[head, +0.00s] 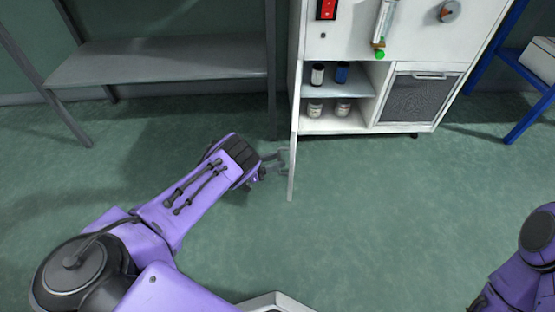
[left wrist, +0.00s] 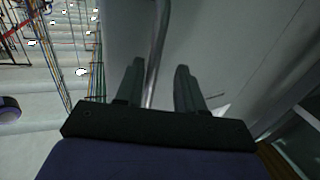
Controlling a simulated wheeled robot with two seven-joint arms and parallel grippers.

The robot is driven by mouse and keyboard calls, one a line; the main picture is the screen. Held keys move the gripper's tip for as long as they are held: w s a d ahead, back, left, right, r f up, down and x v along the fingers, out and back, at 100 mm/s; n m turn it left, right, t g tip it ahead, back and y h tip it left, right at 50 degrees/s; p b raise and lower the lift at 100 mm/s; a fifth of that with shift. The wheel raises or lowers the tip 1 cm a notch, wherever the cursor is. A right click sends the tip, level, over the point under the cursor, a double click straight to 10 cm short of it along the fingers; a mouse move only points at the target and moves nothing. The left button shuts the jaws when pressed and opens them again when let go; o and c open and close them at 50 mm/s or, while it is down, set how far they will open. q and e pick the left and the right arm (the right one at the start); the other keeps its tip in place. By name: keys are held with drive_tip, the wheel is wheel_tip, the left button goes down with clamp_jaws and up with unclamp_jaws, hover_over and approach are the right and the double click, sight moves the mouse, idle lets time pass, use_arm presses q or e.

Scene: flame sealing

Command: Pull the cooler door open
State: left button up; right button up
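The cooler door (head: 294,165) is a thin white panel, seen nearly edge-on in the head view. It stands swung out from the left side of the white cabinet's lower compartment (head: 334,119), whose shelves show. My left gripper (head: 279,161) is at the door's left face, near its outer end. In the left wrist view the two dark fingers (left wrist: 160,85) are apart. A grey bar (left wrist: 158,50), which looks like the door handle, runs between them with gaps visible; contact is hard to tell. My right arm shows at the lower right, its gripper out of frame.
Small bottles (head: 342,75) stand on the shelves. A mesh-fronted panel (head: 418,97) is to their right. A grey metal shelf unit (head: 165,62) stands left of the cabinet, a blue frame (head: 490,50) right of it. The floor in front is clear.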

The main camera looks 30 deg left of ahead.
use_arm(q)
drive_tip(key=p+v, duration=0.4)
drive_tip(key=v, duration=0.6)
drive_tip(key=shift+a, duration=0.15)
drive_tip(key=shift+s, duration=0.1)
